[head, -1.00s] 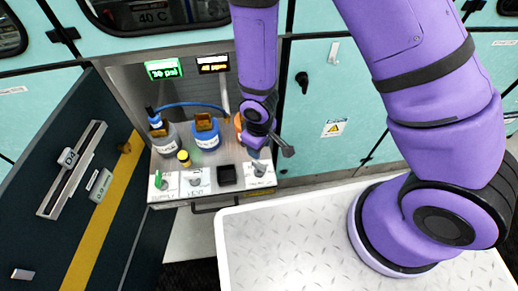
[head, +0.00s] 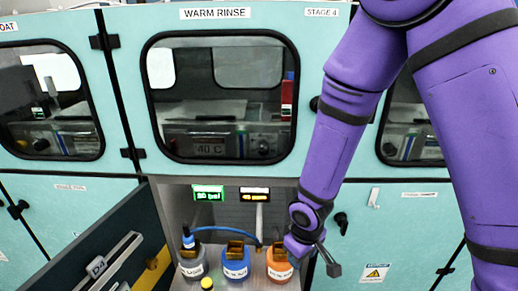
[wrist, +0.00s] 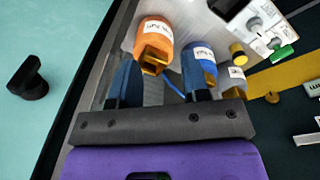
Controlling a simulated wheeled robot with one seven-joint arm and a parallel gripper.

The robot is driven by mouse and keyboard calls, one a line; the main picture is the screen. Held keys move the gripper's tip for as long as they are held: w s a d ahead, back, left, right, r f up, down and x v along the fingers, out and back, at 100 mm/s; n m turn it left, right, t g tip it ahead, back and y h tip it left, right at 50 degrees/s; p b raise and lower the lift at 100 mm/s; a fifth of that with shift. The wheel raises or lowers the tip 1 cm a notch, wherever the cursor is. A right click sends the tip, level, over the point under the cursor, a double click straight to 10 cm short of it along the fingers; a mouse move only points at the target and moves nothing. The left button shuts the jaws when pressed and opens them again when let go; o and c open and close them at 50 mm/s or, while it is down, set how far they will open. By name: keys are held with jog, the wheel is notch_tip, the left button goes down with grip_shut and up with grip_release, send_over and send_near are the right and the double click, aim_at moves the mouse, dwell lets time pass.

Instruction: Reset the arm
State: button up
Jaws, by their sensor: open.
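My gripper (wrist: 160,82) shows its two dark blue fingers spread apart in the wrist view, with nothing between them. An orange bottle (wrist: 156,42) with a brown top lies just beyond the fingers, and a blue bottle (wrist: 196,65) is beyond the right finger. In the head view, the end of my purple arm (head: 302,243) hangs at the right side of the open bay, near the orange bottle (head: 279,266). The fingertips are hard to make out there. I cannot tell whether a finger touches a bottle.
A grey bottle (head: 193,262) and the blue bottle (head: 236,264) stand in the bay. A dark open door or drawer front (head: 110,262) juts out at left. A teal cabinet with a window (head: 220,95) is above. A black knob (wrist: 28,80) sits on the teal panel at left in the wrist view.

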jog(key=d+r+m+t, duration=0.1)
jog(key=d+r, duration=0.3)
jog(key=r, duration=0.4)
jog(key=d+r+m+t, duration=0.1)
jog(key=d+r+m, duration=0.1)
jog(key=d+r, duration=0.35)
jog(key=d+r+m, duration=0.1)
jog(key=d+r, duration=0.1)
jog(key=r, duration=0.7)
jog(key=s+d+r+m+t, duration=0.1)
jog(key=s+d+r, duration=0.3)
jog(key=s+r, duration=0.2)
jog(key=s+d+r+m+t, duration=0.1)
jog(key=s+d+r+m, duration=0.1)
jog(key=s+r, duration=0.5)
jog(key=shift+s+d+r+m, duration=0.2)
jog(key=shift+s+d+m, duration=0.1)
jog(key=shift+s+d, duration=0.65)
dwell(0.8)
